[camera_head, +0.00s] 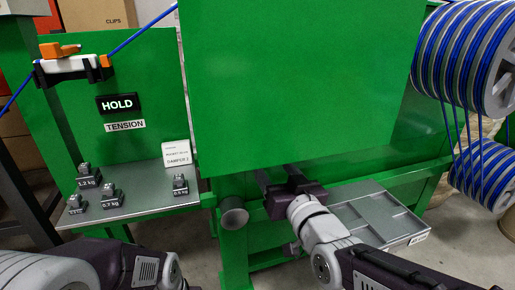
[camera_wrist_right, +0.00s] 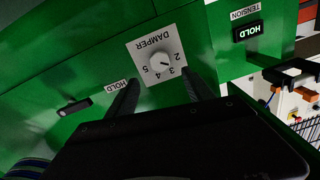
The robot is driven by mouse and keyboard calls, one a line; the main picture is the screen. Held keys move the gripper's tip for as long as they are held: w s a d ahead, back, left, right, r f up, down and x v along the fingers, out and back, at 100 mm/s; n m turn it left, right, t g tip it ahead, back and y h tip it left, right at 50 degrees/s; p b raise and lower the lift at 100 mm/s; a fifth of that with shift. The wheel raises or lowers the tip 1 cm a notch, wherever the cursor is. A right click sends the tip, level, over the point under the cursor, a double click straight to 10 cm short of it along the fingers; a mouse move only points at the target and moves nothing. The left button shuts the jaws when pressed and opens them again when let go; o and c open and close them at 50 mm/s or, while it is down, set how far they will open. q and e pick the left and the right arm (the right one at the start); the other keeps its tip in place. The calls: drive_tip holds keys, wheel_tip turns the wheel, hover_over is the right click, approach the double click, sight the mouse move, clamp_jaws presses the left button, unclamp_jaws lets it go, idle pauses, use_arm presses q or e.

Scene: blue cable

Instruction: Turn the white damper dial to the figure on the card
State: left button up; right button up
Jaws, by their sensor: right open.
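The white damper dial (camera_wrist_right: 157,60) shows in the right wrist view as a square plate on a green panel, marked DAMPER with figures around a small round knob. Its pointer setting is too small to read surely. My right gripper (camera_wrist_right: 160,77) is open, its two dark fingers apart on either side of the dial's lower part in the picture; no contact is clear. In the head view, the right gripper (camera_head: 276,183) reaches under the large green panel, and the dial is hidden. A white card (camera_head: 177,154) stands on the grey shelf, reading DAMPER with a figure I cannot read surely. My left gripper is out of view.
The large green panel (camera_head: 290,80) hangs over my right gripper. Small weights (camera_head: 110,197) stand on the grey shelf (camera_head: 150,205). A grey tray (camera_head: 375,222) lies right of my right arm. Blue cable spools (camera_head: 465,60) are at far right. A HOLD display (camera_head: 119,104) is lit.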

drive_tip(key=b+x, duration=0.6)
drive_tip(key=x, duration=0.3)
drive_tip(key=shift+s+d, duration=0.1)
drive_tip(key=shift+c, duration=0.3)
drive_tip(key=shift+f, duration=0.1)
clamp_jaws()
